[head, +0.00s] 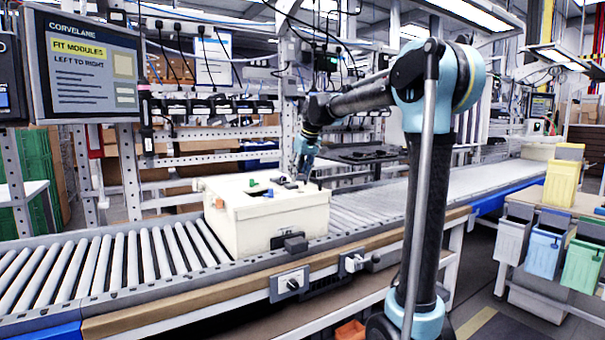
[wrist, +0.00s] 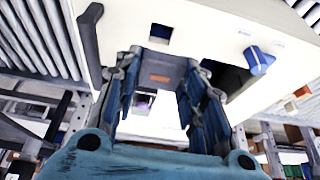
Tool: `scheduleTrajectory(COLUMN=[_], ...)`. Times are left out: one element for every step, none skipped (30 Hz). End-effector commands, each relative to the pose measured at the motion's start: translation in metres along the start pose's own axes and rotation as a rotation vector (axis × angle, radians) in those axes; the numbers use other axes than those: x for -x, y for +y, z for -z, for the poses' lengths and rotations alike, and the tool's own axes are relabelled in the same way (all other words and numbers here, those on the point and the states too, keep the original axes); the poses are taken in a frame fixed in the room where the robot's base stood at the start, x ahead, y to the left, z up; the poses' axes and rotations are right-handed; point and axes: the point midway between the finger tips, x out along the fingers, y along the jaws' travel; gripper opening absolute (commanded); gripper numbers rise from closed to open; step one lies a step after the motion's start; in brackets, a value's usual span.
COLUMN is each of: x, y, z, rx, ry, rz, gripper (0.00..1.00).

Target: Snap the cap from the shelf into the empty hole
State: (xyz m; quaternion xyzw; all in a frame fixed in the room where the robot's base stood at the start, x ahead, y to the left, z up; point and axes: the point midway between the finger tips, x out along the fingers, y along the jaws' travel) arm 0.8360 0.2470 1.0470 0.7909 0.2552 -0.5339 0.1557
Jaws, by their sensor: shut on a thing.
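A cream-white box (head: 265,222) sits on the roller conveyor, with several small coloured parts on its top, among them a green one (head: 253,182) and a blue one (head: 268,193). My gripper (head: 303,168) is over the box's right rear part, pointing down. In the wrist view its fingers are shut on a dark, blocky piece (wrist: 160,66), seemingly the cap, with an orange mark. A small square hole (wrist: 160,33) shows in the box top beyond the fingertips. A larger dark opening (wrist: 228,82) lies to the right, beside a blue knob (wrist: 259,60). Contact between the held piece and the box cannot be told.
A dark tray-like shelf (head: 366,153) stands behind the conveyor, right of my gripper. Conveyor rollers (head: 130,262) are clear left of the box. A monitor (head: 86,65) hangs at left. Coloured bins (head: 545,252) stand at far right.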

Motion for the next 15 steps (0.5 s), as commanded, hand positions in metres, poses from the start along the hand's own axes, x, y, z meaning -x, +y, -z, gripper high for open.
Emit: scheduleTrajectory(x=[0.000,-0.001,-0.002,-0.003,-0.004,-0.005,-0.007,-0.008,-0.011,-0.013,-0.015,-0.018,-0.020,-0.022,-0.025], y=[0.002,0.002,0.003,0.004,0.005,0.006,0.006,0.007,0.007,0.008,0.008,0.008,0.008,0.008,0.009], z=[-0.001,-0.001,-0.002,-0.002,-0.003,-0.004,-0.005,-0.005,-0.007,-0.008,-0.009,-0.010,-0.011,-0.012,-0.013], rx=[-0.002,-0.003,-0.004,-0.005,-0.006,-0.007,-0.007,-0.008,-0.008,-0.009,-0.009,-0.009,-0.009,-0.009,-0.009], ry=[0.000,0.000,0.000,0.000,0.000,0.000,0.000,0.000,0.000,0.000,0.000,0.000,0.000,0.000,0.000], rz=[-0.001,-0.001,-0.002,-0.002,-0.002,-0.003,-0.003,-0.003,-0.003,-0.003,-0.004,-0.004,-0.004,-0.004,-0.004], gripper=[0.18,0.18,0.18,0.18,0.18,0.18,0.18,0.18,0.18,0.18,0.18,0.18,0.18,0.18,0.18])
